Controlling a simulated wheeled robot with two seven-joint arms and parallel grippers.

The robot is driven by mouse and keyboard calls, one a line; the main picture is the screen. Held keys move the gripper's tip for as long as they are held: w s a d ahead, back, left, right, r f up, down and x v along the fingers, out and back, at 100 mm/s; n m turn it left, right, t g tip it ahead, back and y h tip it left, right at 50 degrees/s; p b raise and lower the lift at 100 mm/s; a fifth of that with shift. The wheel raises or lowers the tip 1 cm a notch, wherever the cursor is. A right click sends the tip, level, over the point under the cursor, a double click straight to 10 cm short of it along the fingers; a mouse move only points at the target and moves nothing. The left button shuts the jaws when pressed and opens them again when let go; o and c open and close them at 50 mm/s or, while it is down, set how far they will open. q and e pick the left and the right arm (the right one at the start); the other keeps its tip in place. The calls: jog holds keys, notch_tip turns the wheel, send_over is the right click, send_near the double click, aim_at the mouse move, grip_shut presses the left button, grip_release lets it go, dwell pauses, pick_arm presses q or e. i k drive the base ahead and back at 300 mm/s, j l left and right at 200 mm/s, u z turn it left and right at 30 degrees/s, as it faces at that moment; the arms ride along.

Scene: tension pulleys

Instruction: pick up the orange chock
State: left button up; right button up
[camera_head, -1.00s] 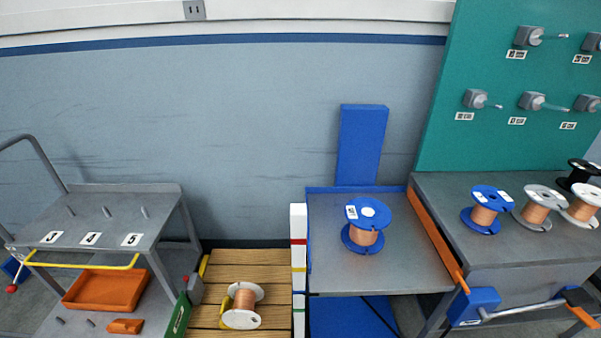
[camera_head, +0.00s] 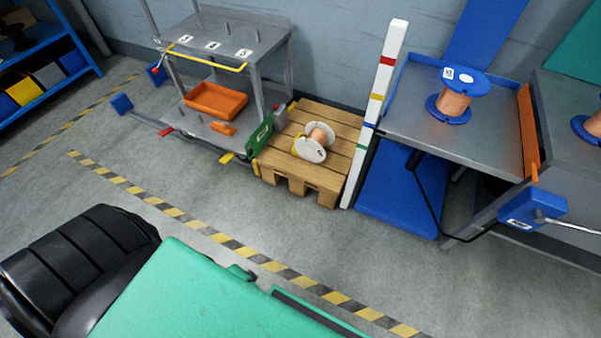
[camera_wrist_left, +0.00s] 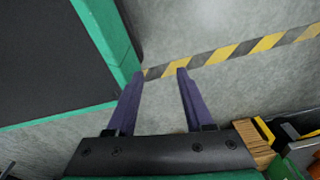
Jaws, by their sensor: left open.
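The orange chock (camera_head: 222,128) is a small wedge-like block on the lower shelf of the grey cart (camera_head: 196,128), in front of the orange tray (camera_head: 215,100). My left gripper (camera_wrist_left: 161,74) shows in the left wrist view, its two purple fingers apart with nothing between them. It is over bare floor near the yellow-and-black stripe. The chock cannot be made out in the wrist view. Neither gripper shows in the head view.
A wooden pallet (camera_head: 290,168) with a white-flanged copper spool (camera_head: 316,143) stands right of the cart. A striped white post (camera_head: 376,110) and a grey table (camera_head: 410,120) with a blue spool (camera_head: 455,95) stand farther right. Open floor lies before the cart.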

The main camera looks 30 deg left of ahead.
aim_at(217, 126)
jog(key=k+l, duration=0.1)
jog(key=u, duration=1.55)
